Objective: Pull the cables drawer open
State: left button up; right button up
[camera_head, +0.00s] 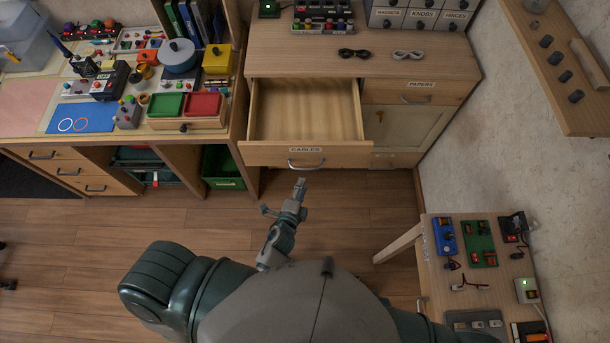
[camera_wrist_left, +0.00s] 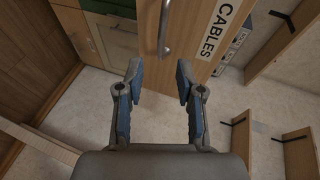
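The cables drawer (camera_head: 305,152) is pulled out of the wooden cabinet, and its light wood interior looks empty. Its front carries a "CABLES" label and a metal bar handle (camera_head: 306,166). In the left wrist view the handle (camera_wrist_left: 164,30) and the label (camera_wrist_left: 216,28) on the drawer front show beyond the fingertips. My left gripper (camera_head: 300,184) is just in front of the handle, apart from it. In the left wrist view my left gripper (camera_wrist_left: 160,72) is open, with nothing between its fingers. My right gripper is not in view.
Two cable bundles (camera_head: 353,54) lie on the cabinet top. A papers drawer (camera_head: 417,98) is shut to the right. A cluttered workbench (camera_head: 20,125) stands left, with a green crate (camera_head: 222,167) beneath. A small table (camera_head: 478,270) stands at lower right. Floor before the drawer is clear.

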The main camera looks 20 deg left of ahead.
pick_arm(q)
jog(key=v, duration=0.2)
jog(key=shift+s+d+r, duration=0.1)
jog(key=shift+s+d, duration=0.15)
jog(key=shift+s, duration=0.15)
jog(key=shift+a, duration=0.15)
jog(key=s+a+f+n+g, duration=0.2)
jog(key=s+f+n+g, duration=0.15)
jog(key=f, duration=0.65)
jog(key=s+a+f+n+g, duration=0.1)
jog(key=s+f+n+g, duration=0.3)
jog(key=f, duration=0.6)
jog(key=s+a+f+n+g, duration=0.3)
jog(key=s+f, duration=0.4)
jog(key=s, duration=0.1)
jog(key=s+a+f+n+g, duration=0.3)
jog(key=s+f+n, duration=0.1)
jog(key=s+f, duration=0.3)
jog(key=shift+s, duration=0.6)
